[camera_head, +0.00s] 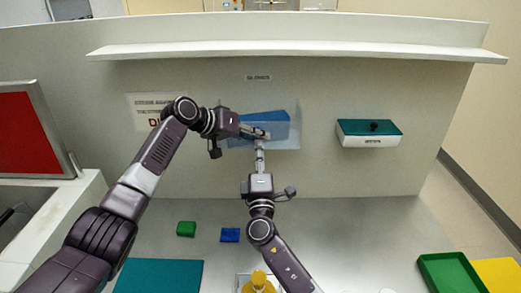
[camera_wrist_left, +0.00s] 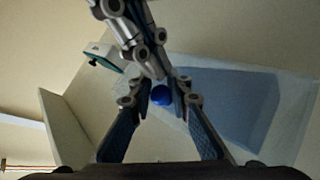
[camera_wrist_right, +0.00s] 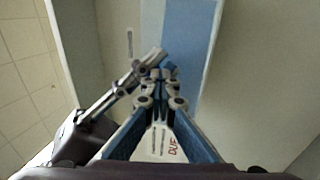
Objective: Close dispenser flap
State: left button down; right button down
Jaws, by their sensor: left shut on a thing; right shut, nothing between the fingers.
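The glove dispenser (camera_head: 288,137) is a clear box with blue contents on the back wall, under a "GLOVES" label. The flap's edges are hard to make out against the clear box. My left gripper (camera_head: 265,134) is at the dispenser's front, its fingers shut around a round blue knob (camera_wrist_left: 161,95). My right gripper (camera_head: 259,146) points up from below, shut and empty, with its tips close to the left fingertips; whether they touch, I cannot tell. The dispenser's blue contents also show in the left wrist view (camera_wrist_left: 235,105) and the right wrist view (camera_wrist_right: 190,45).
A white box with a teal lid (camera_head: 369,140) hangs on the wall at right. A shelf (camera_head: 300,51) runs above. Green (camera_head: 186,229) and blue (camera_head: 230,235) blocks, a teal mat (camera_head: 160,276) and a green tray (camera_head: 450,272) lie on the steel worktop.

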pick_arm(q)
jog(key=c, duration=1.8)
grip_release()
jog(key=shift+s+d+r, duration=0.2)
jog(key=shift+r, duration=0.05)
jog(key=shift+s+a, duration=0.2)
jog(key=shift+s, duration=0.05)
pick_arm(e)
jog(key=shift+r, duration=0.75)
pick_arm(q)
jog(key=shift+w+f, duration=0.1)
pick_arm(e)
jog(key=shift+f, duration=0.1)
